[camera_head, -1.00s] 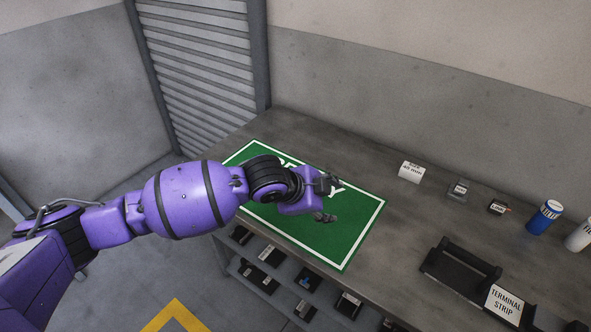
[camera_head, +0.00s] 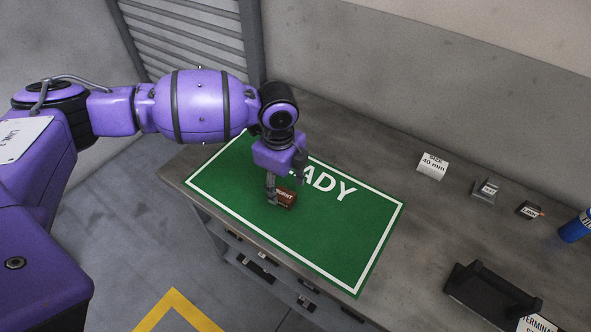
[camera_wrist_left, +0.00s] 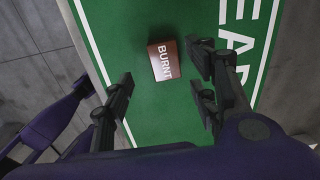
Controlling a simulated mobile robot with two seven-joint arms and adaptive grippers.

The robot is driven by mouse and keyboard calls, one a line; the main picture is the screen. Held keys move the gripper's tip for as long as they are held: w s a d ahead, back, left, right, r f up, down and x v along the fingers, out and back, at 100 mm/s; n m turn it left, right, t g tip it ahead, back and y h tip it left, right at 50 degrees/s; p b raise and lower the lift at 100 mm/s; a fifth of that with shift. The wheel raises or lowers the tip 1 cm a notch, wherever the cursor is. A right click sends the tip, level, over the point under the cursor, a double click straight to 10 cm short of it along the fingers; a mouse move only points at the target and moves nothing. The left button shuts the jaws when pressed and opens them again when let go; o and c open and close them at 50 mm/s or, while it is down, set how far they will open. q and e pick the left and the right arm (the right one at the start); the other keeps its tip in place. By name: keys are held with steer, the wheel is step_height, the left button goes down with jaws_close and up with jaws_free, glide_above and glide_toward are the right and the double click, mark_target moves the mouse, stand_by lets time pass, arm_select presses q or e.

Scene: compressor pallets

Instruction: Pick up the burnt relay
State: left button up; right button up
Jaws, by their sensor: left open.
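The burnt relay (camera_head: 287,199) is a small reddish-brown block with white "BURNT" lettering. It lies on the green READY mat (camera_head: 335,240). My left gripper (camera_head: 286,184) is open above the mat, pointing down, with its fingers close to the relay and partly in front of it. In the left wrist view, the relay (camera_wrist_left: 163,61) appears just past the open left gripper (camera_wrist_left: 163,84), between the lines of its fingers and nearer the right-hand ones. I cannot tell whether any finger touches it. My right gripper is not in view.
To the right on the grey bench stand a white "40 mm" sign (camera_head: 433,166), small labelled blocks (camera_head: 485,190), a blue can (camera_head: 576,227) and a black tray (camera_head: 490,300). A shelf below the bench holds several dark parts. The mat's right half is clear.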

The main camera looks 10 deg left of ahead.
mark_target(283, 195)
arm_select(q)
steer(key=shift+f, duration=0.45)
steer(key=f, duration=0.4)
steer(key=shift+w+d+f, duration=0.1)
steer(key=shift+w+f, duration=0.15)
steer(key=shift+f, duration=0.1)
steer(key=c, duration=1.2)
steer(key=shift+c, duration=0.2)
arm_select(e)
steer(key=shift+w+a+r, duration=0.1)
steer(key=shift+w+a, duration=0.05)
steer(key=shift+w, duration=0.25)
